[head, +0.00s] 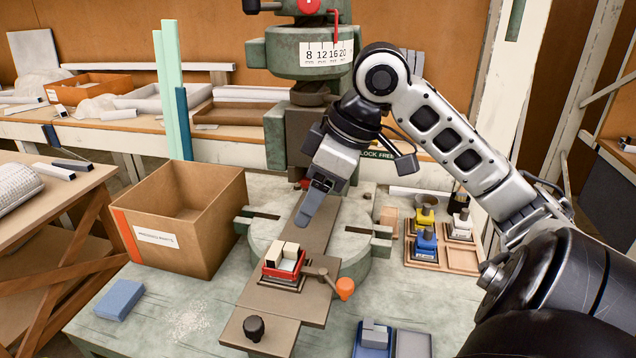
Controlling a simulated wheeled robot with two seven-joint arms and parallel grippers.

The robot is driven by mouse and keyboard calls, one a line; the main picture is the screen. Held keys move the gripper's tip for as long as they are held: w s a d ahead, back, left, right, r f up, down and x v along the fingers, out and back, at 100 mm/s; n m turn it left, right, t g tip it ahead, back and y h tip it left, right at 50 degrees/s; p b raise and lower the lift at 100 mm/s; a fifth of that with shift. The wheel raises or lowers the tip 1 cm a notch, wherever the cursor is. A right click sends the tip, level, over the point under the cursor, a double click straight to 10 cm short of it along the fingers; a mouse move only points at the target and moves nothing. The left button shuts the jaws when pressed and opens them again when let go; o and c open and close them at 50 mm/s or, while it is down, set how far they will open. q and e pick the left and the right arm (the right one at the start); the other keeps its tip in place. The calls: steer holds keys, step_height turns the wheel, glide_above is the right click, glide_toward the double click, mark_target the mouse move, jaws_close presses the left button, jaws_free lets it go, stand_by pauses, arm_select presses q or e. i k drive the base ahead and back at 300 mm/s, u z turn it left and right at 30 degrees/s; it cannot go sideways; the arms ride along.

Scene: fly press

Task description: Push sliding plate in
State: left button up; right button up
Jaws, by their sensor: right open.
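The sliding plate (262,297) is a long brown plate running from under the green fly press (310,60) toward the front of the bench. A dark round knob (254,327) stands at its front end. A red fixture (285,266) with pale blocks in it sits on the plate. A lever with an orange ball (344,288) sticks out to its right. My right gripper (308,207) points down above the rear part of the plate, behind the red fixture. Its jaws are open, and I see nothing held in them. My left gripper is not in view.
A cardboard bin (180,225) stands left of the press, with a blue block (118,299) before it. Yellow, blue and white fixtures sit on wooden trays (462,258) at right. Blue and grey trays (411,343) lie at the front. The bench's front left is mostly clear.

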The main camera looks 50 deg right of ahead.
mark_target(268, 319)
steer(key=k, duration=1.5)
